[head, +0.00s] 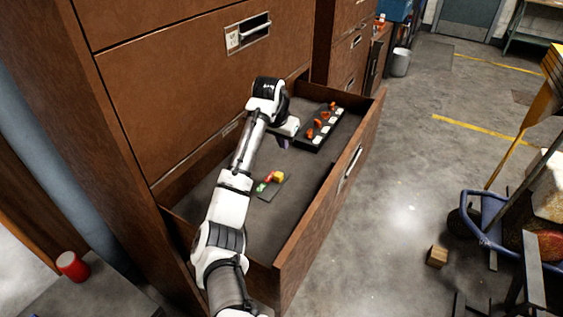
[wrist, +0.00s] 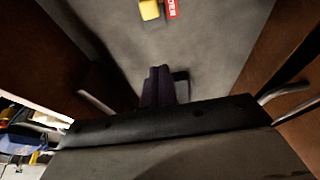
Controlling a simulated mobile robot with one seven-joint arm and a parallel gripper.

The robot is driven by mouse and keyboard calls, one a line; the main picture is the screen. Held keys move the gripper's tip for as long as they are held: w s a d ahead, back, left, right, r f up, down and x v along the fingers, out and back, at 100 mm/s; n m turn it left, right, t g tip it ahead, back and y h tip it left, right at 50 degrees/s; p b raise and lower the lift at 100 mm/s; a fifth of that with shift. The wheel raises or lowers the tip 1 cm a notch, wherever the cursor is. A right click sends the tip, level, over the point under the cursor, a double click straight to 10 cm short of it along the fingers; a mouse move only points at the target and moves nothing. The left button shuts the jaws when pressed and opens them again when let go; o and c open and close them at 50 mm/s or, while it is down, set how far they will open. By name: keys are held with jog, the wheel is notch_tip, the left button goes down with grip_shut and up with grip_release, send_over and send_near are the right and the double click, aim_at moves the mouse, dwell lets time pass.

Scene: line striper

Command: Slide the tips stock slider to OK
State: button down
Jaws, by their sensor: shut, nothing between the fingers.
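The tips stock slider is a small dark plate (head: 271,190) on the floor of the open drawer. It has a yellow knob (head: 279,177), a red label (head: 268,178) and a green label (head: 261,187). The knob stands at the red end, away from the green. In the wrist view, the yellow knob (wrist: 150,10) is cut by the top edge, beside the red label (wrist: 171,9). The green label is out of that view. My gripper (head: 284,143) is shut and empty, inside the drawer and beyond the knob. Its dark fingers (wrist: 159,85) are apart from the knob.
The pulled-out brown drawer (head: 318,207) has raised walls around the work area. A black tray (head: 310,143) with several orange pieces and white labels lies at its far end. The grey drawer floor around the slider is mostly clear. My arm crosses the near left part.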

aim_at(278, 177)
jog(key=shift+s+r, duration=0.1)
jog(key=shift+s, duration=0.05)
jog(key=x, duration=0.9)
jog(key=shift+f, duration=0.2)
jog(key=shift+s+a+f, duration=0.35)
jog(key=shift+s+a, duration=0.3)
jog(key=shift+s, duration=0.1)
jog(key=shift+s+a, duration=0.4)
jog(key=shift+s, duration=0.35)
jog(key=shift+w+a, duration=0.1)
